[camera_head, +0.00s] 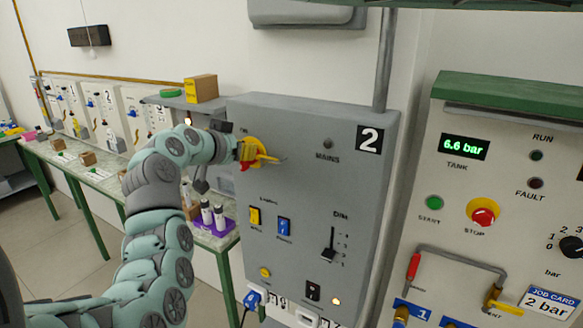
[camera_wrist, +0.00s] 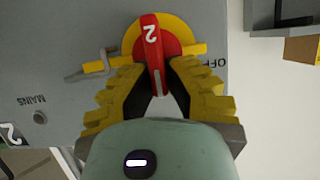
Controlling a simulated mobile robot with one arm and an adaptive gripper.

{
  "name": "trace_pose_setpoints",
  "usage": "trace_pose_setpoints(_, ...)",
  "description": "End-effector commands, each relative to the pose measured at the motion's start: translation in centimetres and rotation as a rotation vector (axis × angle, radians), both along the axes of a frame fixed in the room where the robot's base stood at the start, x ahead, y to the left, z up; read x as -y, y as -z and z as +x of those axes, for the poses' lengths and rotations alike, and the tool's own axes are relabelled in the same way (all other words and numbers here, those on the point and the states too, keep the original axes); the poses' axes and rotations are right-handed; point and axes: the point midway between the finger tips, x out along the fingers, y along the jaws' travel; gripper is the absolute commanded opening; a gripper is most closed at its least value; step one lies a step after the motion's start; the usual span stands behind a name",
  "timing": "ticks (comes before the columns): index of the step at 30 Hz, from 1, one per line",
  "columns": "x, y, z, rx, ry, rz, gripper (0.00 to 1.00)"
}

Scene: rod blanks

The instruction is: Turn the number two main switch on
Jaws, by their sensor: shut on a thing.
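The number two main switch is a red rotary handle (camera_wrist: 151,33) marked 2 on a yellow disc (camera_wrist: 184,38). It is on the upper left of a grey panel (camera_head: 300,125) labelled 2. My gripper (camera_wrist: 157,72) is shut on the red handle, one yellow finger on each side. The handle stands upright in the wrist view, not in line with the OFF lettering at its right. A yellow bar with a grey hook crosses beside the handle. In the head view my gripper (camera_head: 250,152) hides most of the switch. The MAINS lamp (camera_head: 328,144) looks dark.
Below on the panel are a yellow switch (camera_head: 255,216), a blue switch (camera_head: 284,227) and a slider (camera_head: 328,247). A tank panel (camera_head: 480,170) stands at the right. A shelf with a cardboard box (camera_head: 201,88) is behind my arm.

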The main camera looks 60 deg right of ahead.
Motion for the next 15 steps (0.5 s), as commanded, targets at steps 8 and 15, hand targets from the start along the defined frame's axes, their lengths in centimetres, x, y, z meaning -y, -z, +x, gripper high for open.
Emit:
trace_pose_setpoints(8, -0.02, 0.61, -0.18, -0.006, 0.004, 0.014, 0.36)
trace_pose_setpoints(15, -0.01, 0.31, -0.13, -0.004, 0.004, 0.007, 0.42)
